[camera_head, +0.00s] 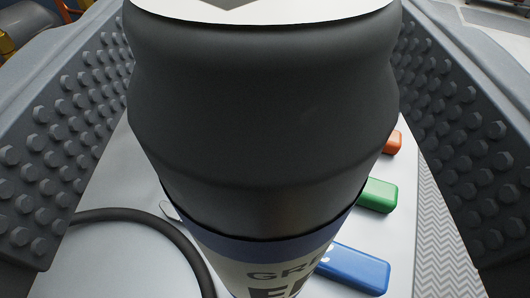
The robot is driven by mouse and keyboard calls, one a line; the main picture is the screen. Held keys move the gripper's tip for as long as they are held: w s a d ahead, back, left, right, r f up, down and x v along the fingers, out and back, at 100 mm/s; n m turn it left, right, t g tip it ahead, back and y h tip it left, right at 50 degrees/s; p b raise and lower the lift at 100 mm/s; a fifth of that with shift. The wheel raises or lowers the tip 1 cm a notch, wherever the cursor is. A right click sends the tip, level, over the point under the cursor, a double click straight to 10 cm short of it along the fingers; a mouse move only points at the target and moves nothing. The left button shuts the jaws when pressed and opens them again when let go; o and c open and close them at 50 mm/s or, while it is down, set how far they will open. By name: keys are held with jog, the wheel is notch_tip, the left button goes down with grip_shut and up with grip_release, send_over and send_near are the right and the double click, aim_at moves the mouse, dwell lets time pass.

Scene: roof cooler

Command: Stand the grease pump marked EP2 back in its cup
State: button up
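The grease pump (262,130) fills the middle of the view. It has a dark, waisted upper part, a pale top with a grey mark cut off by the frame, and a blue-edged pale label below. The label shows "GR" and the top of an "E"; the rest is cut off. My gripper (262,70) has one studded finger on each side of the pump's dark part. The fingers are wide apart with the pump between them. I cannot tell whether both pads press on it. The pump's lower end and the cup are not in view.
Behind the pump lies a pale surface (125,205). A red block (394,142), a green block (378,195) and a blue block (350,268) line its right side. Grey patterned flooring (440,235) lies farther right.

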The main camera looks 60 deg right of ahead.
grip_shut()
